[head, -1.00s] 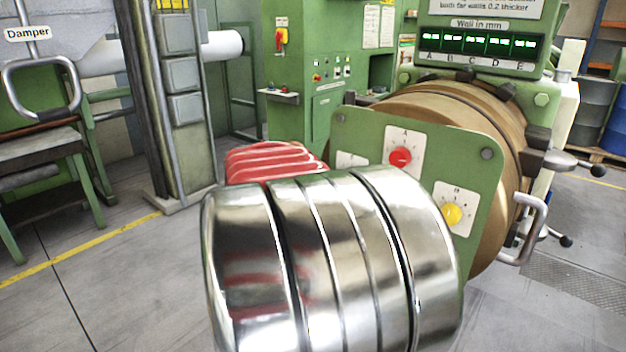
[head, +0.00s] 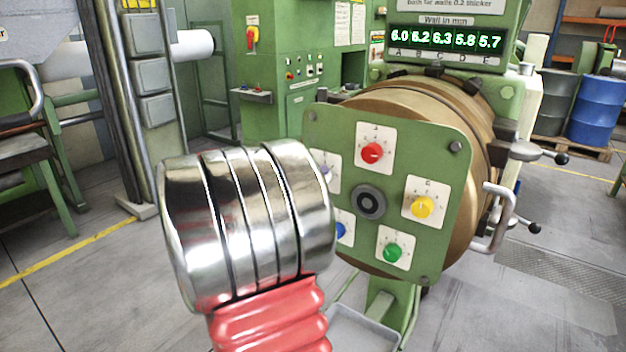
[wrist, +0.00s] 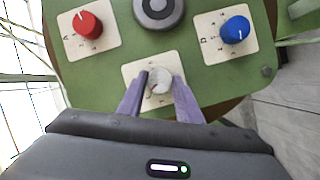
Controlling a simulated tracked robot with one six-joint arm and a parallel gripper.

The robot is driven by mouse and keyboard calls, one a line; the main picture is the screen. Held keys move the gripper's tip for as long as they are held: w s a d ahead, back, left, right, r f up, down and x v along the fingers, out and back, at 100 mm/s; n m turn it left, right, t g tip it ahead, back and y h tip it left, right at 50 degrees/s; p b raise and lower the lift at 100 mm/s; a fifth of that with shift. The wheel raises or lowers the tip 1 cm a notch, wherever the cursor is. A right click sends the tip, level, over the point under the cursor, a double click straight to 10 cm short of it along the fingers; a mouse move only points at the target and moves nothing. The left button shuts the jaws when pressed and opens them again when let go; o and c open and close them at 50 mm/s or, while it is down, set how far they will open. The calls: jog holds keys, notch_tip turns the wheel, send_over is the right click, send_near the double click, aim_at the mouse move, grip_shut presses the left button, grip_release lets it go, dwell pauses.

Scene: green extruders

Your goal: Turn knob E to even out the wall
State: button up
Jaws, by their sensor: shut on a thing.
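In the wrist view the pale grey-white knob E (wrist: 159,77) sits on its white dial plate, between red knob A (wrist: 87,25) and blue knob D (wrist: 235,30). My gripper (wrist: 158,92) has its two purple fingers at either side of knob E, shut on it. The fingers cover part of the dial, and its letter cannot be read. In the head view my arm hides most of that plate. The wall display (head: 445,40) reads A 6.0, B 6.2, C 6.3, D 5.8, E 5.7.
Yellow knob B (head: 422,207), green knob C (head: 392,252) and a dark central hub (head: 369,202) are on the green plate (head: 440,160). A bent metal handle (head: 497,220) stands out at right. Blue barrel (head: 595,110) and open floor lie beyond.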

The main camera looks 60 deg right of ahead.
jog(key=shift+f+n+h, duration=0.1)
jog(key=shift+n+h, duration=0.2)
jog(key=shift+n, duration=0.2)
jog(key=shift+w, duration=0.1)
jog(key=o, duration=1)
jog(key=v, duration=1.3)
jog(key=shift+w+a+f, duration=0.1)
jog(key=shift+w+a, duration=0.15)
jog(key=shift+w, duration=0.05)
jog(key=shift+n, duration=0.3)
